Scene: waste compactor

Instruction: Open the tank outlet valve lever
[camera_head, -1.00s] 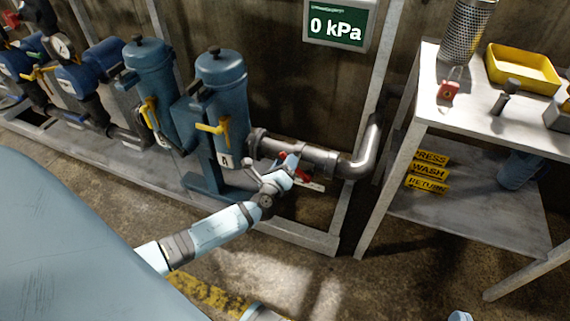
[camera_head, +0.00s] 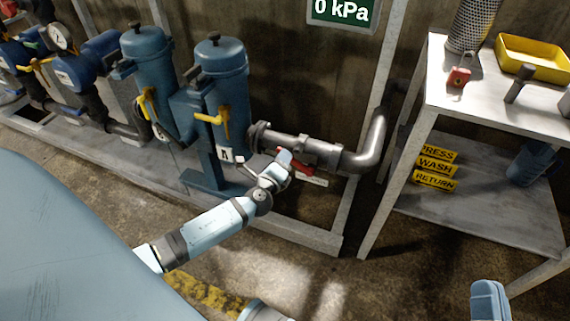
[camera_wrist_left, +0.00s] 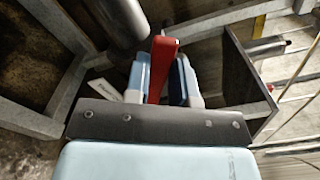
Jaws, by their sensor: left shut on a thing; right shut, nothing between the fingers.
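The red valve lever (camera_head: 302,168) sits at the steel outlet pipe (camera_head: 300,146), low beside the right-hand blue tank. My left gripper (camera_head: 284,162) is at the lever and partly hides it. In the left wrist view, the red lever (camera_wrist_left: 160,68) stands between the two pale blue fingers of my left gripper (camera_wrist_left: 162,80), which are shut on it. The lever's pivot is hard to make out. My right gripper (camera_head: 489,298) shows at the bottom right of the head view, shut and empty, away from the pipe.
Two blue tanks (camera_head: 220,90) with yellow levers (camera_head: 213,118) stand left of the pipe. A metal frame rail (camera_head: 290,232) runs in front. A shelf table (camera_head: 500,112) at right holds a yellow tray (camera_head: 532,60) and a red padlock (camera_head: 458,77). A display reads 0 kPa (camera_head: 342,10).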

